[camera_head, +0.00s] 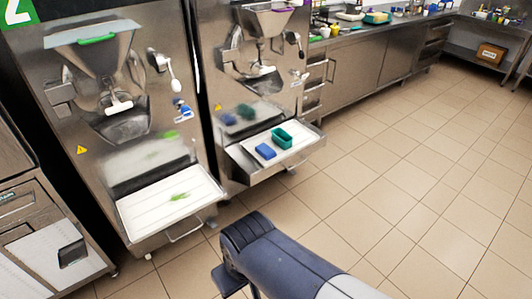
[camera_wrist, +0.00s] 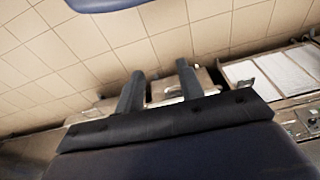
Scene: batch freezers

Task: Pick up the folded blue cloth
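The folded blue cloth (camera_head: 265,151) is a small blue block shape. It lies on the white tray shelf (camera_head: 247,147) of the right-hand freezer, beside a teal open container (camera_head: 281,137). In the wrist view my gripper (camera_wrist: 160,69) shows two dark fingers standing apart with nothing between them. I cannot make out the cloth in the wrist view. In the head view my arm is at the bottom centre, in front of the freezers and apart from the cloth; the fingers cannot be made out there.
The left-hand freezer has a white tray (camera_head: 170,202) with a green smear, jutting out over the floor. A steel counter (camera_head: 365,66) with several items runs along the back. A cardboard box (camera_head: 490,54) sits on a far right shelf. The tiled floor (camera_head: 400,180) at right is clear.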

